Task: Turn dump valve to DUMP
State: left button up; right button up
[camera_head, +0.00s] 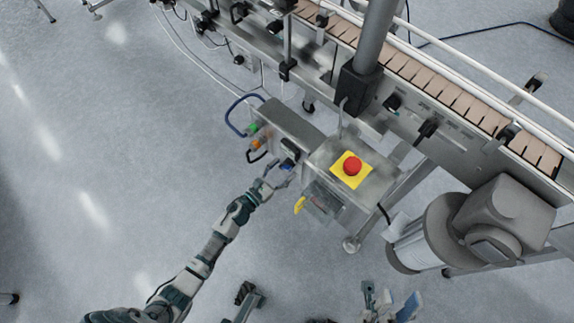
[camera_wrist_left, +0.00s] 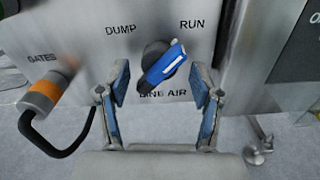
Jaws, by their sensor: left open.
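The dump valve (camera_wrist_left: 163,68) has a blue handle on a black base, on a steel panel marked DUMP at upper left, RUN at upper right and LINE AIR below. The handle slants, its upper end toward RUN. It also shows small and blue in the head view (camera_head: 287,165). My left gripper (camera_wrist_left: 160,108) is open, its blue-padded fingers on either side of and below the handle, with no clear contact. In the head view my left gripper (camera_head: 279,179) is at the box front. My right gripper (camera_head: 390,302) is at the bottom edge, partly cut off.
An orange GATES fitting (camera_wrist_left: 44,92) with a black hose is left of the valve. A red emergency button (camera_head: 352,166) on a yellow plate sits on the box to the right. A conveyor (camera_head: 430,80) runs behind. Open floor (camera_head: 110,170) lies to the left.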

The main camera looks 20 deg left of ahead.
pick_arm(q)
jog(key=shift+x, duration=0.8)
jog(key=shift+w, duration=0.1)
jog(key=shift+c, duration=0.7)
jog(key=c, duration=1)
